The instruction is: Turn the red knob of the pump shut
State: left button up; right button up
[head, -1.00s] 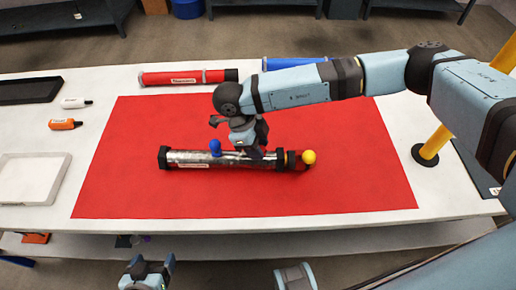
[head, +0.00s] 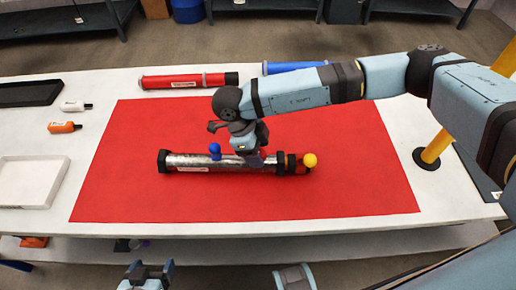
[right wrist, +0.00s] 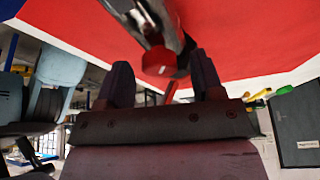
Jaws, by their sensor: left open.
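The pump (head: 200,162), a silver tube with black ends, lies across the red mat (head: 340,190). It has a blue knob (head: 215,150) on its left part and a yellow knob (head: 310,160) at its right end. My right gripper (head: 255,158) is over the pump's middle right and hides part of it. In the right wrist view, the red knob (right wrist: 158,62) is between the open fingers, with a gap visible on each side. The red knob is hidden in the head view. My left gripper (head: 146,268) is open and empty in front of the table.
A red tube (head: 185,81) and a blue tube (head: 290,66) lie behind the mat. A white tray (head: 30,182), a black tray (head: 30,93) and two small bottles (head: 65,127) are on the left. A yellow post (head: 435,147) stands on the right.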

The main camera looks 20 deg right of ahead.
jog(key=v, duration=1.3)
jog(key=shift+a+r+b, duration=0.2)
jog(key=shift+r+b, duration=0.1)
